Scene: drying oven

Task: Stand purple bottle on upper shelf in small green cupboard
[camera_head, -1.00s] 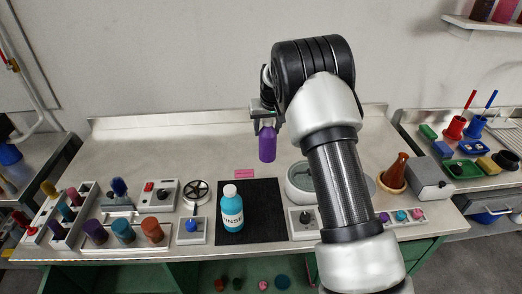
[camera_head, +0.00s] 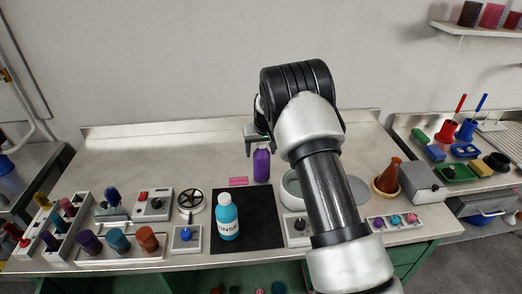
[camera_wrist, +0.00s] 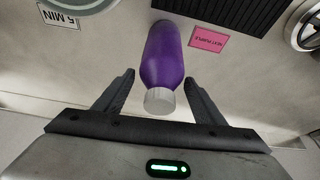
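The purple bottle (camera_head: 262,165) stands upright on the counter, just right of a pink label and behind the black mat. It has a pale cap, seen close up in the wrist view (camera_wrist: 163,60). My gripper (camera_head: 260,143) is right above the bottle. In the wrist view my gripper (camera_wrist: 160,77) is open, its two fingers on either side of the bottle with gaps to it. Green cupboard fronts (camera_head: 190,279) show under the counter, with an opening cut off by the bottom edge; its upper shelf cannot be made out.
A blue rinse bottle (camera_head: 228,217) stands on the black mat (camera_head: 262,212). A round grey bowl (camera_head: 291,184) is right of the purple bottle, partly behind my arm. The back of the counter is clear.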

